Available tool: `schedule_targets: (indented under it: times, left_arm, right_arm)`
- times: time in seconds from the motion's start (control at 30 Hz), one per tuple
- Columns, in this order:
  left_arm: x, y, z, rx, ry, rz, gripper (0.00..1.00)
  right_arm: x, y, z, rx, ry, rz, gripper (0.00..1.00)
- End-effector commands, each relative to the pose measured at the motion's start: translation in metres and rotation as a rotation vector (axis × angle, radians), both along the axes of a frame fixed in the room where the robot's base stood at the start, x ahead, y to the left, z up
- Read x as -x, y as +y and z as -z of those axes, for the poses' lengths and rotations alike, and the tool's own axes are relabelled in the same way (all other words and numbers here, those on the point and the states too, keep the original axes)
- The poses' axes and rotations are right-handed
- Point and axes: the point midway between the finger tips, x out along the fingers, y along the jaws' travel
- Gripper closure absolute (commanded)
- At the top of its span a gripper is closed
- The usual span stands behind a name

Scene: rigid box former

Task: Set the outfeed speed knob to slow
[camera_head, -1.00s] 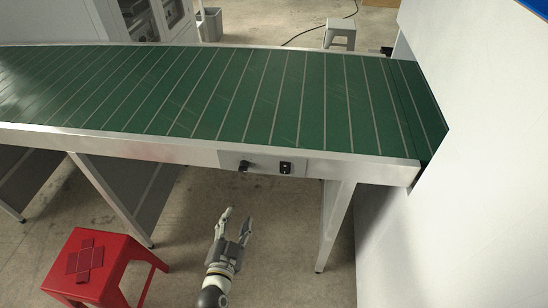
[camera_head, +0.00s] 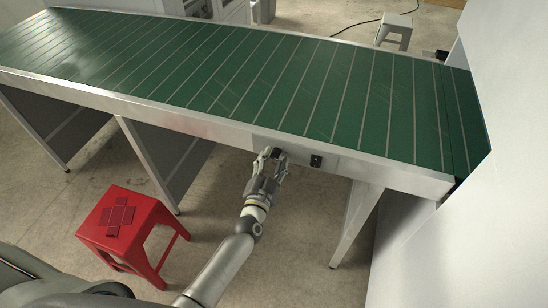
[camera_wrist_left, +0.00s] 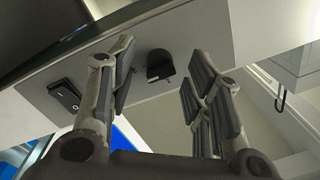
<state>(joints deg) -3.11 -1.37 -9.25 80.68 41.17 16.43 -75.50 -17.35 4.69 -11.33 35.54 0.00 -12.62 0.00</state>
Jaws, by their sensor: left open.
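The black outfeed speed knob (camera_wrist_left: 159,64) sits on the grey panel of the conveyor's side rail, and in the left wrist view it lies between and beyond the open fingers. In the head view the knob (camera_head: 277,152) shows just at the fingertips, partly hidden by them. My left gripper (camera_head: 269,154) is open and empty at the panel, with a finger on each side of the knob; its fingers also show in the left wrist view (camera_wrist_left: 160,75). I cannot tell whether they touch the knob. Its pointer setting is too small to read. My right gripper is not in view.
A black rocker switch (camera_head: 316,161) sits on the panel right of the knob; it also shows in the left wrist view (camera_wrist_left: 64,95). The green conveyor belt (camera_head: 300,85) runs above. A red stool (camera_head: 128,222) stands at lower left. A white wall (camera_head: 440,250) is at right.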

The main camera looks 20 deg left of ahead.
Motion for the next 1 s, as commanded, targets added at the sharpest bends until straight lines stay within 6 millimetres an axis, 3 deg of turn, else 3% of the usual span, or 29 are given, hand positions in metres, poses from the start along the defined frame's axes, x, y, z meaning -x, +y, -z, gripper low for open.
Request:
schedule_targets:
  times: [0.17,0.47,0.8,1.0]
  left_arm:
    - [-0.0105,0.0001,-0.0006,-0.001,-0.001,0.001,0.54]
    - [-0.0115,0.0002,-0.0002,0.0,0.0,0.0,0.54]
    - [-0.0113,0.0001,-0.0001,0.0,0.0,0.0,0.98]
    - [-0.0113,0.0001,-0.0001,0.009,0.001,0.0,1.0]
  right_arm:
    - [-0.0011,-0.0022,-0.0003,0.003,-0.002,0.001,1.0]
    - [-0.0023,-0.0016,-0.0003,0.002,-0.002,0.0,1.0]
    - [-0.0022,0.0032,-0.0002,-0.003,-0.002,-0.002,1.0]
    - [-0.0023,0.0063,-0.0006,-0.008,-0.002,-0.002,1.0]
